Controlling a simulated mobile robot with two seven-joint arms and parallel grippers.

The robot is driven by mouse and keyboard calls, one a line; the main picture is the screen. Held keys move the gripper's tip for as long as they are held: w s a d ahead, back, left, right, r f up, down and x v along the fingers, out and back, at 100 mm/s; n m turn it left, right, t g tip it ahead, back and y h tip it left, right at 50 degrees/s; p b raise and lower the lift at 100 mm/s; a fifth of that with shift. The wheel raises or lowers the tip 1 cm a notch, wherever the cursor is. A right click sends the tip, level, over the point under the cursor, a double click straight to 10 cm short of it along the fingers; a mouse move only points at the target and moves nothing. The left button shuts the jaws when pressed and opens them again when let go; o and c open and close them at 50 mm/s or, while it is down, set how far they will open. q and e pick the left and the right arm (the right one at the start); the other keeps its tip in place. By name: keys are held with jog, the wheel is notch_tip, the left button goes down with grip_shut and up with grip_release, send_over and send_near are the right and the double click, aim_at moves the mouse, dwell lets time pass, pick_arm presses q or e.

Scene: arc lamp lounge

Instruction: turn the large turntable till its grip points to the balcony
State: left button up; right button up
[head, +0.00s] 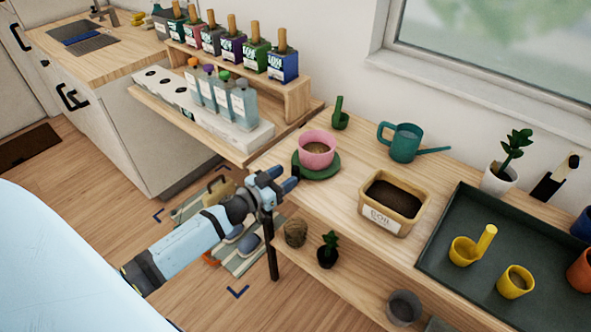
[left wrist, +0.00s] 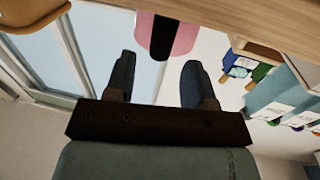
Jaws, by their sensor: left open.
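A round green turntable (head: 329,173) lies on the wooden bench near its left end, with a pink pot (head: 316,145) of soil standing on it. The pink pot also shows in the left wrist view (left wrist: 183,37). A dark upright piece (left wrist: 161,37) shows against it there; it may be the turntable's grip, but I cannot tell for sure. My left gripper (head: 281,179) is open, just left of the turntable at the bench edge. Its spread fingers (left wrist: 160,82) have nothing between them. I cannot tell whether they touch the turntable. My right gripper is not in view.
A soil box (head: 406,225), a teal watering can (head: 405,148) and a green scoop (head: 341,120) stand near the turntable. A dark tray (head: 452,285) holds yellow pots at the right. Bottles and paint jars line the shelf behind. Small pots stand on the lower shelf.

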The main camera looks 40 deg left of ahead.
aim_at(296, 168)
pick_arm(q)
jog(key=shift+x, duration=2.2)
jog(key=shift+c, duration=0.3)
grip_shut()
